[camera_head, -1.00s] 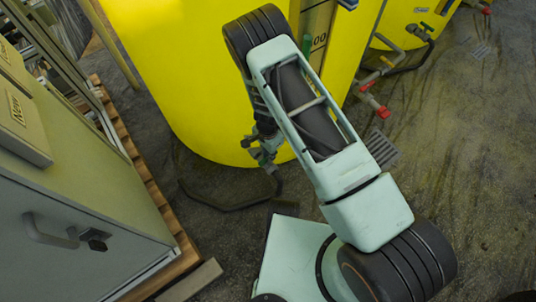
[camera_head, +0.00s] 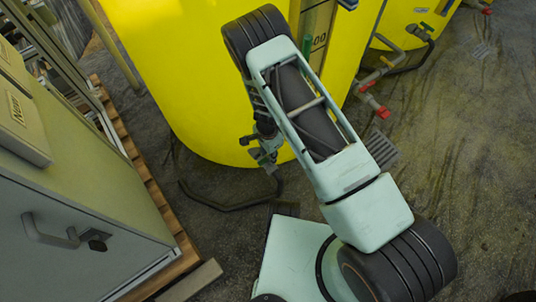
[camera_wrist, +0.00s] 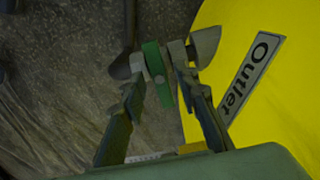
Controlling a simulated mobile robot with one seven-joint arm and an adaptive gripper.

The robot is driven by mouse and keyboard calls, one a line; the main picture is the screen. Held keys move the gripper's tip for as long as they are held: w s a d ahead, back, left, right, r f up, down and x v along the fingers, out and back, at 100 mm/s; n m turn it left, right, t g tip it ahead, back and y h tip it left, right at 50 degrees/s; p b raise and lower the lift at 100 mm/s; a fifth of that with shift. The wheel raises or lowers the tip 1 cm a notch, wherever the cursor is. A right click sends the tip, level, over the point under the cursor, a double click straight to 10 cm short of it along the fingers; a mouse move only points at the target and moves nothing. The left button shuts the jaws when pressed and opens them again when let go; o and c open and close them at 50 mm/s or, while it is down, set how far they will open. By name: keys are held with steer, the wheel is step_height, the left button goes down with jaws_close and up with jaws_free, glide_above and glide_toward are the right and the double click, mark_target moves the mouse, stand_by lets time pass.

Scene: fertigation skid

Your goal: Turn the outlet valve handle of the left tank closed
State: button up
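The outlet valve's green handle (camera_wrist: 157,75) stands between the two fingers of my gripper (camera_wrist: 159,62) in the wrist view. The fingers lean inward and their pale pads lie against or very close to both sides of it. The left tank (camera_head: 175,75) is large and yellow; its side with the label "Outlet" (camera_wrist: 247,77) fills the right of the wrist view. In the head view my gripper (camera_head: 265,150) is low at the tank's front, partly behind my arm, and the handle cannot be made out there.
A grey cabinet (camera_head: 75,220) on a wooden pallet (camera_head: 155,195) stands at the left. A dark pipe (camera_head: 225,206) lies on the floor below the tank. Another yellow tank (camera_head: 405,25) with red-ended piping (camera_head: 375,105) is at the upper right. Floor at the right is open.

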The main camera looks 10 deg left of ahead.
step_height(320, 180, up, 12)
stand_by(0.8)
stand_by(0.4)
